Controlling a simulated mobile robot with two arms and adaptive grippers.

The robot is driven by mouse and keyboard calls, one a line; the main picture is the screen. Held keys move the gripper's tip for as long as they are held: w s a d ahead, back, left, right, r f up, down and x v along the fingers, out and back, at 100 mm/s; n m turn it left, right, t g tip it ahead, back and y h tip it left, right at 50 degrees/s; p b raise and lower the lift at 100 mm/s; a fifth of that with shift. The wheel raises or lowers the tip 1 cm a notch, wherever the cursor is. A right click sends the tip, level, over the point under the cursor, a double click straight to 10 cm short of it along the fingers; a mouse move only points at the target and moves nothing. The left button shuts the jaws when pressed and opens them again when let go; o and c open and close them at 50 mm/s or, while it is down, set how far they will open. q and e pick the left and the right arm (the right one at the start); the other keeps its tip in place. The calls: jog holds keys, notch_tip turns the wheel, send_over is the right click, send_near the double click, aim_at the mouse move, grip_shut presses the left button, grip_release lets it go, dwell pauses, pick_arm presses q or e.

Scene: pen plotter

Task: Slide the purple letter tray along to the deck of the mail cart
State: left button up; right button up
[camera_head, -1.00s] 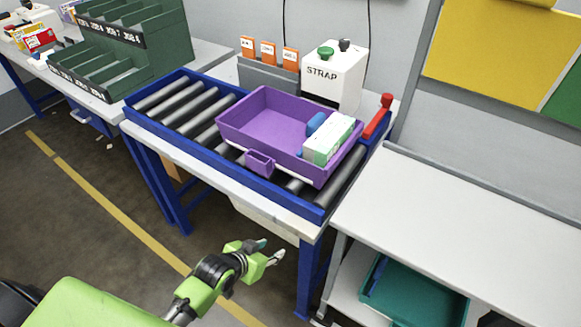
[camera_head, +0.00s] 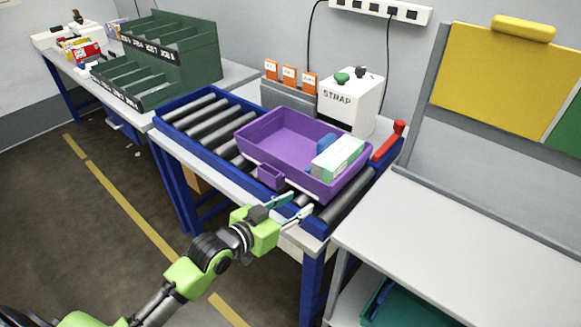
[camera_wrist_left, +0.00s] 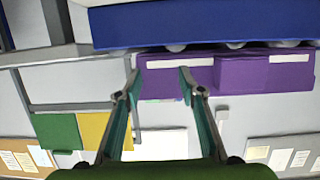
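The purple letter tray (camera_head: 262,138) sits on the roller conveyor (camera_head: 172,125), towards its right end. It holds a white-and-green box (camera_head: 338,157) and a blue item (camera_head: 327,142), and a purple holder (camera_head: 270,176) sticks out from its front. My left gripper (camera_head: 292,208) is open and empty, just in front of the tray's near side. In the left wrist view the open fingers (camera_wrist_left: 158,80) point at the tray's purple wall (camera_wrist_left: 232,72); contact cannot be told. A pale flat deck (camera_head: 450,240), perhaps the mail cart's, lies right of the conveyor. My right gripper is out of view.
A red lever (camera_head: 388,140) stands at the conveyor's right end. A white STRAP box (camera_head: 345,102) and orange-tagged holders (camera_head: 290,80) are behind the tray. A green sorter (camera_head: 170,55) stands at left. The pale deck's top is clear; a teal tray (camera_head: 410,305) is below it.

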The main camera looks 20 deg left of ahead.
aim_at(319, 145)
pick_arm(q)
jog(key=w+a+r+t, duration=0.2)
jog(key=w+r+t, duration=0.1)
jog(key=r, duration=0.5)
jog(key=shift+w+a+r+h, duration=0.2)
jog(key=shift+w+r+h, duration=0.2)
jog(key=shift+w, duration=0.25)
jog(key=p+x, duration=0.1)
jog(key=x, duration=1.2)
jog(key=shift+w+d, duration=0.1)
jog(key=shift+w, duration=0.3)
grip_shut()
